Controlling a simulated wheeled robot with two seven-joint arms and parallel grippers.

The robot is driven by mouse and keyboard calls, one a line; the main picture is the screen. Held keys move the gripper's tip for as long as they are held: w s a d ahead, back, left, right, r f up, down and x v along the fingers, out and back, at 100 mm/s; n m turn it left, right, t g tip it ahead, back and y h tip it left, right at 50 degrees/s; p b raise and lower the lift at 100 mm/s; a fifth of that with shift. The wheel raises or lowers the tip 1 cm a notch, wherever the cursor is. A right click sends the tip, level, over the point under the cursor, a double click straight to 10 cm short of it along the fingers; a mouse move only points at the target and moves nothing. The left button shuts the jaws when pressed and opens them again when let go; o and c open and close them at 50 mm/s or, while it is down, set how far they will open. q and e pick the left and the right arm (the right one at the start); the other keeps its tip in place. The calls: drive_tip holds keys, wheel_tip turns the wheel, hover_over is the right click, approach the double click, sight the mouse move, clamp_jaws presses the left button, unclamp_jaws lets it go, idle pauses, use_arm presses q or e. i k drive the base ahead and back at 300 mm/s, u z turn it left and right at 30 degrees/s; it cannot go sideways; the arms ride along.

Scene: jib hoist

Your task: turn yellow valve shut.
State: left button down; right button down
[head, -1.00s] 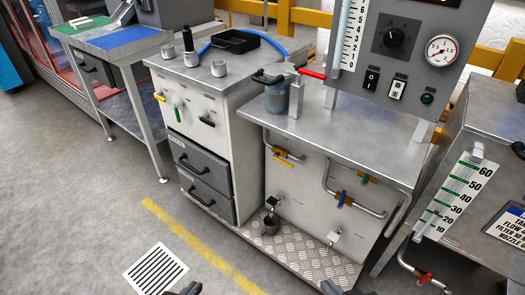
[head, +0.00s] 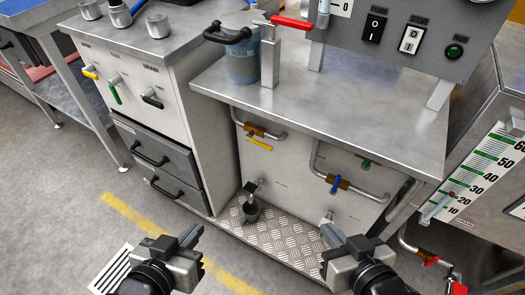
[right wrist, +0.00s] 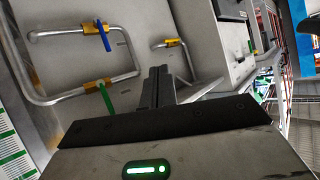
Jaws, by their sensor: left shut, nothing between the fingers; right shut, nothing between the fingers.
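The yellow valve (head: 260,143) is a yellow lever with a brass body on a bent pipe. It sits on the front panel under the steel bench top. The lever lies roughly along the pipe. The right wrist view also shows this yellow lever (right wrist: 158,46), just beyond my fingertips. My left gripper (head: 191,235) is shut and empty, low and in front of the cabinet drawers. My right gripper (head: 332,236) is shut and empty, below and to the right of the yellow valve. Both are apart from the valve.
A blue-handled valve (head: 337,184) and a green-handled valve (head: 367,161) are on a pipe to the right. Another yellow handle (head: 90,73) is on the left cabinet. Floor in front is open.

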sight(262, 145)
drive_tip(key=z, duration=0.05)
drive_tip(key=k, duration=1.05)
drive_tip(key=u, duration=0.8)
drive_tip(key=i, duration=1.05)
drive_tip(key=z, duration=0.1)
